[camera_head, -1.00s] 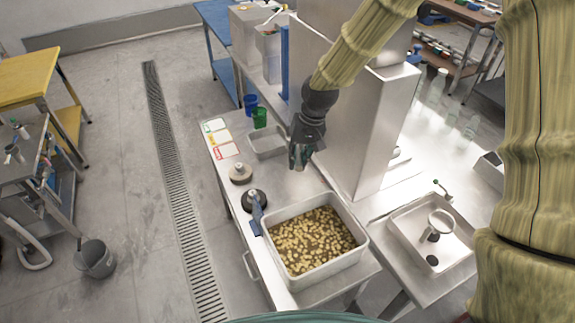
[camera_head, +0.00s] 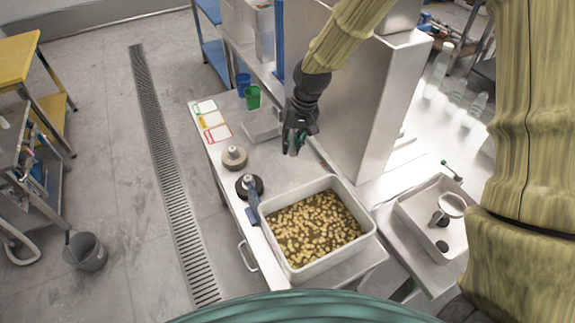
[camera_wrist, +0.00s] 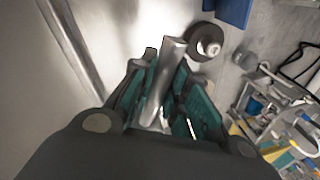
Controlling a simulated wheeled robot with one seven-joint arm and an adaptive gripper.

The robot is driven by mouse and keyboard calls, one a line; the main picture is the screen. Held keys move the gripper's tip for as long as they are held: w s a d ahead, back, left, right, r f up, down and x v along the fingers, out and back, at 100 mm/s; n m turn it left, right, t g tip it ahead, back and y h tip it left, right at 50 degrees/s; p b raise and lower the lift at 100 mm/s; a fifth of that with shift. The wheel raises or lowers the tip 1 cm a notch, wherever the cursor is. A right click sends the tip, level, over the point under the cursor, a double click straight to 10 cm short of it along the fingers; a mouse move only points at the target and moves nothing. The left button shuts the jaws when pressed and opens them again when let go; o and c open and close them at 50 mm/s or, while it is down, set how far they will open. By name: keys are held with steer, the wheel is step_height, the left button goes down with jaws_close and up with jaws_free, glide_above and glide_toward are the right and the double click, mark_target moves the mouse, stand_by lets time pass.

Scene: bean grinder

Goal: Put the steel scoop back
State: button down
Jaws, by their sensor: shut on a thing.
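My gripper (camera_wrist: 165,95) is shut on the steel scoop (camera_wrist: 168,75). In the wrist view a shiny metal piece of it stands between the teal finger pads; the rest of it is hidden. In the head view my gripper (camera_head: 292,142) is above the steel table, behind the tray of beans (camera_head: 268,232). The scoop cannot be made out there. A small shallow grey tray (camera_head: 256,128) lies on the table left of my gripper, partly hidden.
A beige-topped round piece (camera_head: 234,157) and a black round piece (camera_head: 250,184) with a blue handle sit at the table's left. Green (camera_head: 253,97) and blue cups stand behind. A tall steel housing (camera_head: 365,110) rises close on the right. A white tray (camera_head: 410,218) is at right.

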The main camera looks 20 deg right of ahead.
steer(key=shift+s+d+f+b+x, duration=0.15)
steer(key=shift+d+x, duration=0.3)
steer(key=shift+x, duration=1.85)
steer(key=shift+s+d+f+b+x, duration=0.15)
steer(key=shift+d+x, duration=0.3)
steer(key=shift+x, duration=1.9)
steer(key=shift+s+d+b+x, duration=0.2)
steer(key=shift+d+x, duration=0.25)
steer(key=shift+x, duration=1.85)
steer(key=shift+s+f, duration=0.1)
steer(key=shift+f, duration=0.05)
steer(key=c, duration=1.4)
jaws_free()
steer(key=shift+b+v, duration=1.4)
steer(key=shift+v, duration=4.75)
